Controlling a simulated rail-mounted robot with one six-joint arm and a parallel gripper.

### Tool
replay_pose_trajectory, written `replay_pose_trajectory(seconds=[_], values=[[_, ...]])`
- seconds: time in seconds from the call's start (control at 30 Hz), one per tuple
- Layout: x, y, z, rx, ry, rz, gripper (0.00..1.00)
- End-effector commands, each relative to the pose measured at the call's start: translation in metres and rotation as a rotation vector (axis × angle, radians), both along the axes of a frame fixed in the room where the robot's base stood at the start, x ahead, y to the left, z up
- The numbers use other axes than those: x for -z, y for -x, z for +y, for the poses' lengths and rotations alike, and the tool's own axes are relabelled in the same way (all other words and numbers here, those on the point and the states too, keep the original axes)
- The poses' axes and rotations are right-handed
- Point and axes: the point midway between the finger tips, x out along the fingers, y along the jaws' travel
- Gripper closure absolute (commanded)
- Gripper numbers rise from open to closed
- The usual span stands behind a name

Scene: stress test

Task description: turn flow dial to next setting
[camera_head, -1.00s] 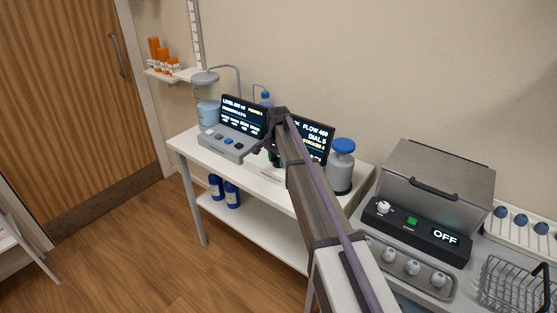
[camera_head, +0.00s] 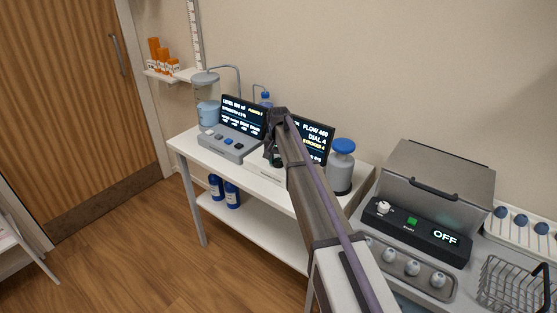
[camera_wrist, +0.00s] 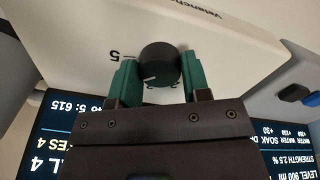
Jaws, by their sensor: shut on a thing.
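The flow display (camera_head: 316,137) behind my arm reads "FLOW 460" and "DIAL 4".
A grey control box with buttons (camera_head: 228,143) and a second display (camera_head: 243,115) stand left of my gripper. A grey bottle with a blue cap (camera_head: 341,168) stands close on the right. A steel bath (camera_head: 440,180) reading "OFF" is further right.

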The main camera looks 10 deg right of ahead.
Motion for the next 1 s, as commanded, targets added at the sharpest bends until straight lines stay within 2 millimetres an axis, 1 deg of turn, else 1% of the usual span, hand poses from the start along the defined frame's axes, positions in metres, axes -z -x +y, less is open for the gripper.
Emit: replay_pose_trajectory(seconds=[0.6, 0.8, 1.0], values=[[0.0001, 0.0003, 0.0, -0.573, 0.0, 0.001, 0.8], [0.0001, 0.0004, -0.0001, -0.722, 0.0, 0.001, 0.8], [0.0002, 0.0004, 0.0, -0.824, 0.0, 0.001, 0.8]])
